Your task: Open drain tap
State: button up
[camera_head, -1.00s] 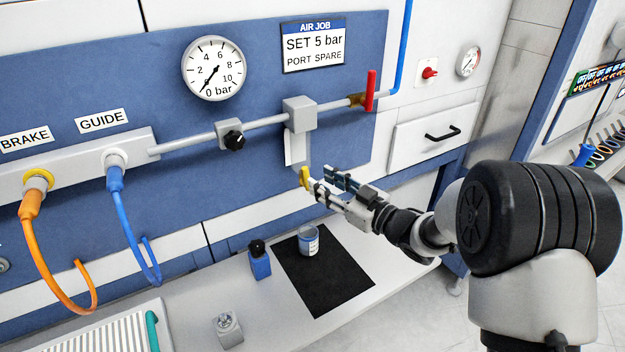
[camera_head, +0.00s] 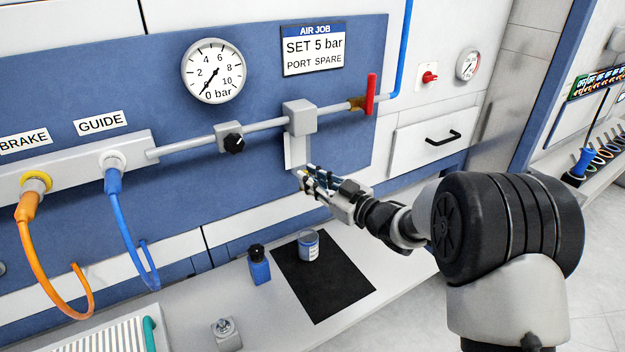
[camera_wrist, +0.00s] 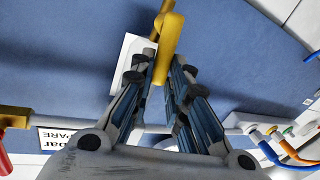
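The drain tap is a small yellow handle below the grey block (camera_head: 299,116) on the pipe. In the wrist view the yellow drain tap (camera_wrist: 168,42) runs down between my two fingertips. In the head view my fingers cover most of it. My gripper (camera_head: 305,177) reaches in from the right, below the block. In the wrist view the fingers of my gripper (camera_wrist: 163,78) converge and appear to pinch the tap from both sides. A white tag or plate (camera_head: 297,150) hangs just above the gripper, in front of the blue panel.
A red lever (camera_head: 371,93) stands at the pipe's right end, and a black knob (camera_head: 234,144) sits left of the block. The gauge (camera_head: 212,71) reads near 0 bar. A tin (camera_head: 308,245) stands on the black mat (camera_head: 325,290) below, beside a blue bottle (camera_head: 259,265).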

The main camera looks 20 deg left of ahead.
grip_shut()
jog(key=shift+w+d+m+p, duration=0.15)
jog(key=shift+m+p, duration=0.1)
jog(key=shift+m, duration=0.25)
jog(key=shift+w+d+m+p, duration=0.15)
jog(key=shift+m+p, duration=0.1)
jog(key=shift+m, duration=0.25)
jog(key=o, duration=0.5)
grip_release()
jog(key=shift+o, duration=0.2)
